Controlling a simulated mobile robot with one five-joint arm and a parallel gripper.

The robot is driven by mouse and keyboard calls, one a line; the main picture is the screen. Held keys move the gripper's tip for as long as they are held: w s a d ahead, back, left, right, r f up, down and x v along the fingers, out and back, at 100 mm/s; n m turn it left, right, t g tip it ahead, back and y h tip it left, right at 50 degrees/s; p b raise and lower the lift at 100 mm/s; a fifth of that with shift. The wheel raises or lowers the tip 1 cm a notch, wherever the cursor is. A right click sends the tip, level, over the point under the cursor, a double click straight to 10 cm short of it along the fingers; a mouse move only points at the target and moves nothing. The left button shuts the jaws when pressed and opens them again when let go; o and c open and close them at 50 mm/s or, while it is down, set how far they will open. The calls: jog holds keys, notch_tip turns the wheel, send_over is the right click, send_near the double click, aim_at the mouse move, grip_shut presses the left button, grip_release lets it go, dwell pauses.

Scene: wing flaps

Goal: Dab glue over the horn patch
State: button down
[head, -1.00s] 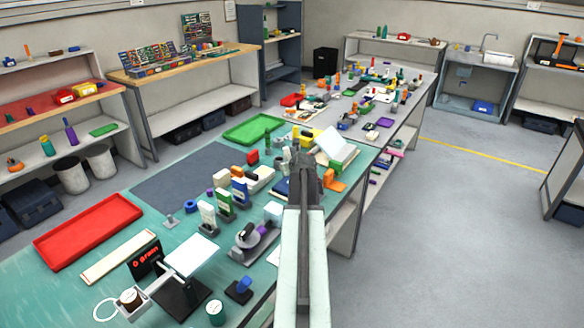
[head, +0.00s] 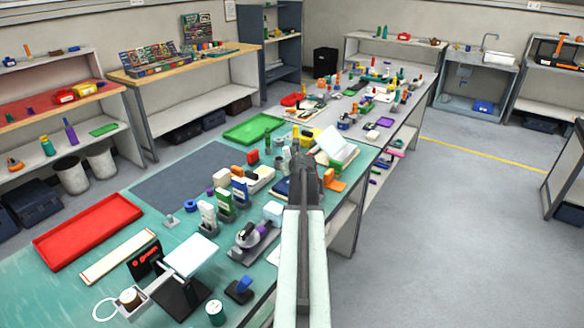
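My arm reaches away over the bench's right edge, and my gripper (head: 305,165) is at its far end, among the items in the bench's middle. The fingers are too small and dark to show whether they are open or hold anything. A white flat panel (head: 195,254) lies on a dark stand at the near left, well apart from my gripper. Another pale panel (head: 335,143) stands tilted just beyond my gripper. Several small bottle-like containers (head: 207,213) stand in holders left of my arm. I cannot make out which is glue, nor any horn patch.
The green bench (head: 75,288) carries a red tray (head: 88,231), a green tray (head: 253,129) and a bare dark mat (head: 190,178). A grey tape-dispenser-like item (head: 250,240) stands close left of my arm. Open floor (head: 430,240) lies to the right.

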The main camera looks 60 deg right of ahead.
jog(key=shift+a+f, duration=0.15)
jog(key=shift+a, duration=0.15)
jog(key=shift+d, duration=0.4)
jog(key=shift+a, duration=0.4)
jog(key=shift+d, duration=0.5)
jog(key=shift+a, duration=0.5)
jog(key=shift+d, duration=0.45)
jog(key=shift+a, duration=0.45)
jog(key=shift+s+d, duration=0.1)
jog(key=shift+d, duration=0.4)
jog(key=shift+a, duration=0.5)
jog(key=shift+d, duration=0.25)
